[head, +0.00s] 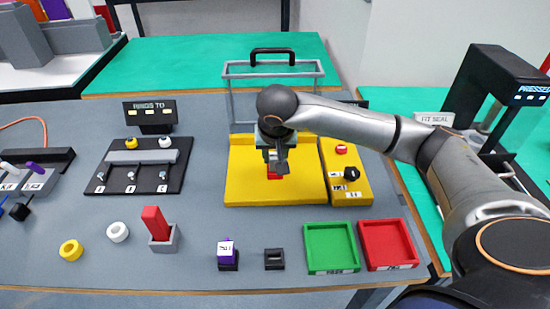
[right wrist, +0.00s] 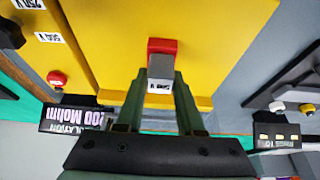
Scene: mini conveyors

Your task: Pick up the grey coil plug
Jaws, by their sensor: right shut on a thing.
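The grey coil plug (right wrist: 159,73), a small block with a dark printed label on its face, is between the fingertips of my right gripper (right wrist: 168,88), which is shut on it. A red socket or block (right wrist: 162,46) shows right beside the plug on the yellow plate. In the head view my right gripper (head: 275,158) points down over the yellow plate (head: 250,190), with the red piece (head: 274,176) just below the fingers. The plug is mostly hidden there. I cannot tell whether plug and red piece touch. My left gripper is not in view.
A clear-framed guard with a black handle (head: 272,53) stands behind the plate. A yellow switch box (head: 345,175) is close on its right. Green (head: 331,247) and red (head: 388,244) trays lie in front.

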